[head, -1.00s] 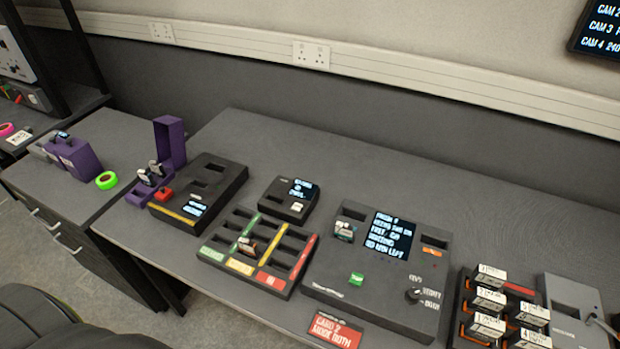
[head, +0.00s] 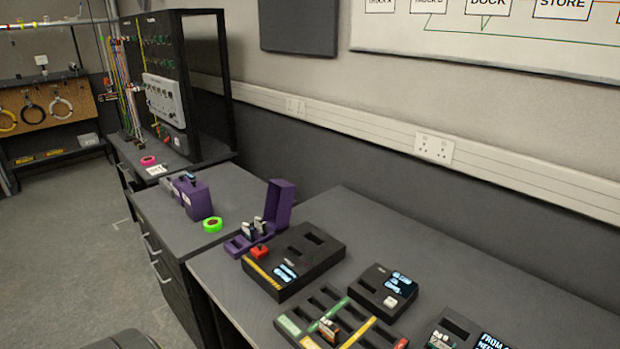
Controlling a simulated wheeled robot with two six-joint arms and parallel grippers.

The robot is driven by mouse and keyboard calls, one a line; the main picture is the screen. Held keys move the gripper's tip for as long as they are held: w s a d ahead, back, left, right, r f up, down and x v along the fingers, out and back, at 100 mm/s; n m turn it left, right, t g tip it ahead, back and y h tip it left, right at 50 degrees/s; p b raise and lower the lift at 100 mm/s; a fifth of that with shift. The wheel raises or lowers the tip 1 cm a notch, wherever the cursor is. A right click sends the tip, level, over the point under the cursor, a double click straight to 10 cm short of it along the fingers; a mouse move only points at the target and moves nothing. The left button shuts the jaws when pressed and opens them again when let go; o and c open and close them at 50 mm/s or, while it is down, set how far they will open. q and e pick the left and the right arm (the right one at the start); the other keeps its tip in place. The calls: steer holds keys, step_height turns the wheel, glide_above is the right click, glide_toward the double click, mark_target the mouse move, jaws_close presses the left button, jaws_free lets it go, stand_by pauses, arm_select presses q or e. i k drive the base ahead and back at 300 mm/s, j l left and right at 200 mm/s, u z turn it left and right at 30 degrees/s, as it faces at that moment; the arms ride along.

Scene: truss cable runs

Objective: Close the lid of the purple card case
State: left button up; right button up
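The purple card case (head: 240,244) sits at the left back corner of the near desk, beside a black device. Its lid (head: 280,203) stands open, upright at the back right of the case. Two light-coloured cards (head: 259,226) stand up in the case's slots. Neither of my grippers shows in the head view.
A black device (head: 293,262) with a red button (head: 260,251) is right beside the case. A slotted tray (head: 330,318) and a small screen box (head: 382,291) are farther right. A green tape roll (head: 213,224) and a purple box (head: 196,200) are on the left cabinet.

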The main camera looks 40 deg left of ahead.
mark_target(282, 204)
steer(key=u, duration=1.8)
steer(key=i+j, duration=0.1)
steer(key=j, duration=0.75)
steer(key=i+j+z, duration=0.15)
steer(key=j, duration=0.65)
steer(key=k, duration=0.05)
